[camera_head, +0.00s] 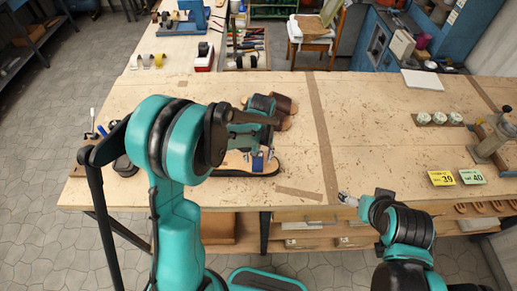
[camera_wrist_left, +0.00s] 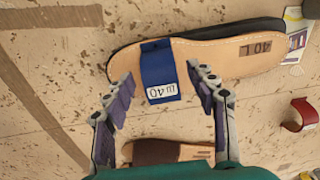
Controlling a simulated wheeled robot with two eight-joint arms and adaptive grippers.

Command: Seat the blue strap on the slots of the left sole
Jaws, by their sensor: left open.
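The left sole (camera_wrist_left: 225,58), tan with a dark underside and stamped 40 L, lies on the workbench. In the head view the sole (camera_head: 232,168) is partly hidden by my left arm. The blue strap (camera_wrist_left: 158,68), labelled 40, lies across the sole, its labelled end reaching past the near edge; it also shows in the head view (camera_head: 258,164). I cannot tell whether its ends sit in the slots. My left gripper (camera_wrist_left: 160,76) is open, its fingers on either side of the strap. My right gripper (camera_head: 347,199) is at the bench's front edge, its jaws too small to judge.
A brown sandal piece (camera_wrist_left: 170,152) lies close to my left gripper in the wrist view. A red curved strap (camera_wrist_left: 303,114) lies at the right. Yellow 39 (camera_head: 441,178) and green 40 (camera_head: 473,176) cards lie at the bench's right. The bench middle right is clear.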

